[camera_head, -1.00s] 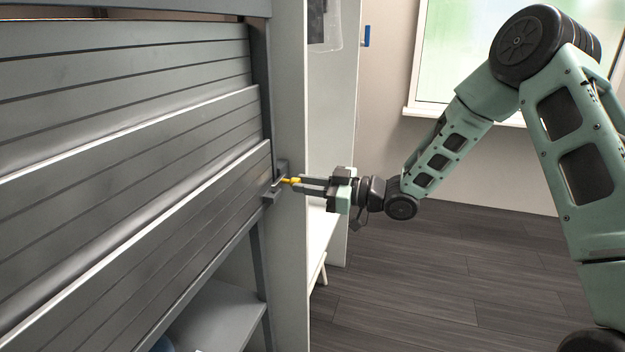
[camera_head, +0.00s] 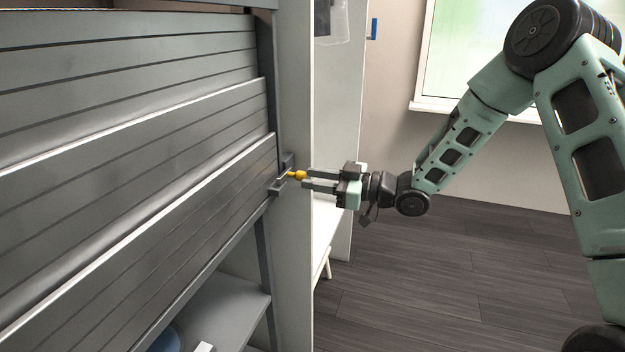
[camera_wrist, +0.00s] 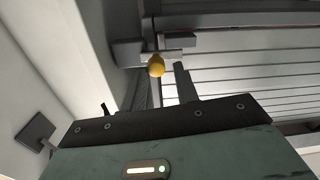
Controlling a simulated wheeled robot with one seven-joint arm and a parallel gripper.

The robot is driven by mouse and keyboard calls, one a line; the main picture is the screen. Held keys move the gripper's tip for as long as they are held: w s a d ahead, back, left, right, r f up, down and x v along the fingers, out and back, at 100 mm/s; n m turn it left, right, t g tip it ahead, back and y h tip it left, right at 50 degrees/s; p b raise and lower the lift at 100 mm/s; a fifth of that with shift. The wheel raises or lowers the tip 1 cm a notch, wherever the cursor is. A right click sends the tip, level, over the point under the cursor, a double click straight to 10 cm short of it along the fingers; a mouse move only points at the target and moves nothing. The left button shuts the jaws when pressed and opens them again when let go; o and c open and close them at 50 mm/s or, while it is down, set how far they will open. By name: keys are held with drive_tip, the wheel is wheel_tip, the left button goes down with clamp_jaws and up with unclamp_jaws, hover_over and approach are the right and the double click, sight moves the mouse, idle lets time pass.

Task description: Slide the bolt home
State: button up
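The bolt has a yellow knob (camera_head: 300,175) on a pale bar at the right edge of the grey slatted shutter (camera_head: 200,200). Dark brackets (camera_head: 277,188) hold it. In the wrist view the yellow knob (camera_wrist: 156,66) sits in front of the pale bar, between a dark block (camera_wrist: 127,53) on the left and another bracket piece (camera_wrist: 182,43) on the right. My gripper (camera_head: 306,178) is open, its two fingers apart, with the knob at the fingertips and not clamped. How far the bar reaches into the left block is hard to tell.
A pale upright panel (camera_head: 296,250) stands just right of the bolt. A grey shelf (camera_head: 230,310) lies below the shutter. The dark wooden floor (camera_head: 440,270) right of the panel is clear. A window (camera_head: 465,50) is at the back.

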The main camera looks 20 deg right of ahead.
drive_tip(key=b+v, duration=0.1)
drive_tip(key=v, duration=1.5)
drive_tip(key=shift+s, duration=0.15)
drive_tip(key=shift+d, duration=0.1)
drive_tip(key=a+r+m+g+h+p, duration=0.1)
drive_tip(key=a+m+g+h+p, duration=0.15)
drive_tip(key=a+h, duration=0.85)
drive_tip(key=s+a+r+m+g+h+p, duration=0.1)
drive_tip(key=s+a+g, duration=0.1)
drive_tip(key=s, duration=0.7)
drive_tip(key=s+a+r+m+g+h+p, duration=0.1)
drive_tip(key=s+a+g, duration=0.2)
drive_tip(key=s, duration=0.6)
drive_tip(key=s+a+r+m+g+h+p, duration=0.1)
drive_tip(key=s+a+g, duration=0.1)
drive_tip(key=s, duration=0.8)
drive_tip(key=shift+a, duration=0.5)
drive_tip(key=shift+w+r+g, duration=0.1)
drive_tip(key=shift+g, duration=0.15)
